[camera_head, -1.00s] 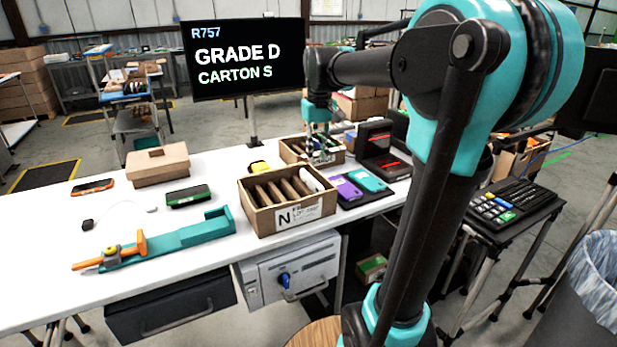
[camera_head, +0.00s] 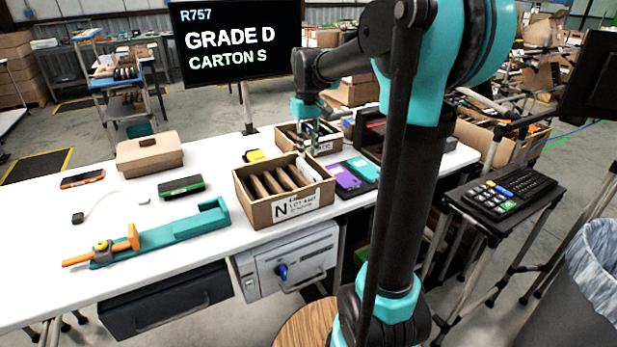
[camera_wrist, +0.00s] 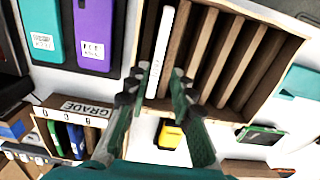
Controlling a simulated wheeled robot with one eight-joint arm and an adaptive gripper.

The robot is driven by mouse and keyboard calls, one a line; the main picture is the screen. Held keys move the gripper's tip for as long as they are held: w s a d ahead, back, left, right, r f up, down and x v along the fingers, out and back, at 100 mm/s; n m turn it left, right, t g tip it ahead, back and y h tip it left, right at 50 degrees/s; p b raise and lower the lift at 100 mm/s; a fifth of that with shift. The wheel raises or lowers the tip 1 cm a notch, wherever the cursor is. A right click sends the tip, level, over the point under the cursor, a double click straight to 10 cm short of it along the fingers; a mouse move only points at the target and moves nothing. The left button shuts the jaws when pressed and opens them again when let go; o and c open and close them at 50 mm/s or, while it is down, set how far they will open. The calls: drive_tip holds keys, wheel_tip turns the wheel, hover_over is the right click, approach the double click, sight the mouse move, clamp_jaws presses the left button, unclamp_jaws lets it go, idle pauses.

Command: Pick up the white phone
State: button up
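The white phone (camera_wrist: 166,50) stands on edge in an end slot of the open carton marked N (camera_wrist: 285,45), beside several brown dividers. In the head view the phone (camera_head: 306,169) shows as a pale strip at the right side of the carton (camera_head: 296,207). My gripper (camera_wrist: 160,76) is open, with one fingertip on each side of the phone's near end in the wrist view. I cannot tell whether the fingers touch it. In the head view my gripper (camera_head: 311,146) points down at the carton's back right.
A dark mat with a purple phone (camera_head: 343,177) and a teal phone (camera_head: 363,169) lies right of the carton. A second carton (camera_head: 328,145) stands behind. A yellow item (camera_head: 254,156), a green-black device (camera_head: 181,187) and a teal fixture (camera_head: 170,237) lie left.

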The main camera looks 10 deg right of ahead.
sight(309, 167)
drive_tip(key=shift+w+d+f, duration=0.1)
drive_tip(key=shift+d+f, duration=0.05)
drive_tip(key=shift+f, duration=2.85)
clamp_jaws()
